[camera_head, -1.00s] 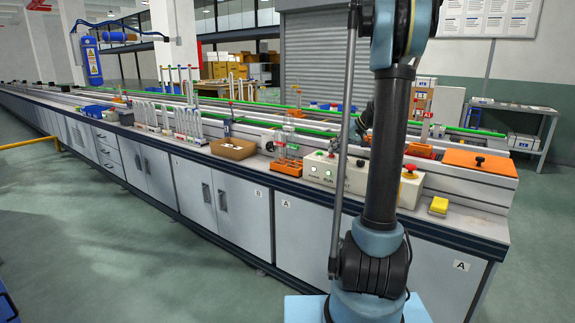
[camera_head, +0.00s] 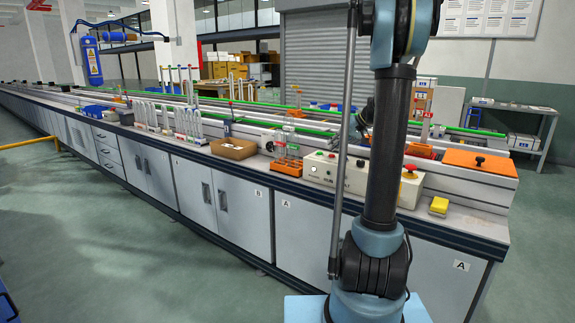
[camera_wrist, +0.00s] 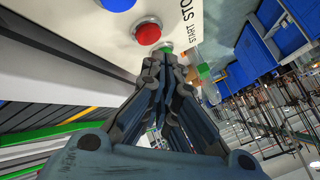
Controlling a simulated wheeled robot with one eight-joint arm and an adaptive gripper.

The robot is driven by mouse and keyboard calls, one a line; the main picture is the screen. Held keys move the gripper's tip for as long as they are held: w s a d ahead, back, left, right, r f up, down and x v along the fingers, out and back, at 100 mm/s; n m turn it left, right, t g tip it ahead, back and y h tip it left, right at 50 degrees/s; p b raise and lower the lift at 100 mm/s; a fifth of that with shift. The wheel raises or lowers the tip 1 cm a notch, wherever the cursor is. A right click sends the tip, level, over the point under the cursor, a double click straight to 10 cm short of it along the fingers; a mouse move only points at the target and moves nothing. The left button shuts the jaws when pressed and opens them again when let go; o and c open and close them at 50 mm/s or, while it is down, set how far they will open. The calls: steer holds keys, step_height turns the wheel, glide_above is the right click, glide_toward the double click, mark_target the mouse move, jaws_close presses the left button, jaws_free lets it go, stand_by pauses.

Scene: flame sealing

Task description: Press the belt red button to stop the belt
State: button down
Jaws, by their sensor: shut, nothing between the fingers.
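A red button (camera_wrist: 148,33) in a metal ring sits on a pale control panel (camera_wrist: 172,12) in the wrist view. A green button (camera_wrist: 167,47) and a blue button (camera_wrist: 118,4) are beside it, and the panel reads STOP and START. My gripper (camera_wrist: 163,62) is shut and empty. Its fingertips appear just below the red button, close to the green one; I cannot tell whether they touch anything. In the head view, my arm hides the gripper and part of the control box (camera_head: 322,173). A red mushroom button (camera_head: 409,169) shows right of the arm.
The long bench (camera_head: 235,205) carries green-edged conveyor rails (camera_head: 318,131). An orange tube rack (camera_head: 287,166), a brown tray (camera_head: 233,149) and glassware stand left of the control box. A yellow block (camera_head: 439,205) lies near the front edge. The floor ahead of the bench is clear.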

steer(key=shift+r, duration=0.1)
step_height(320, 180, up, 6)
steer(key=shift+f, duration=0.1)
stand_by(0.8)
stand_by(0.4)
steer(key=s+a+f+g+h, duration=0.1)
steer(key=s+a+f, duration=0.1)
steer(key=s, duration=0.7)
steer(key=s+a+f+m+h, duration=0.1)
steer(key=s+f+h, duration=0.1)
steer(key=s, duration=0.6)
steer(key=s+a+f+g+h, duration=0.1)
steer(key=s+a+f, duration=0.15)
steer(key=s, duration=0.65)
steer(key=s+d+f+m+h, duration=0.1)
steer(key=s+d+f+h, duration=0.1)
steer(key=s+f, duration=0.5)
steer(key=s+d+f+h, duration=0.2)
steer(key=s+f, duration=0.5)
steer(key=s, duration=0.4)
steer(key=shift+s+d+m, duration=0.35)
steer(key=shift+m, duration=0.05)
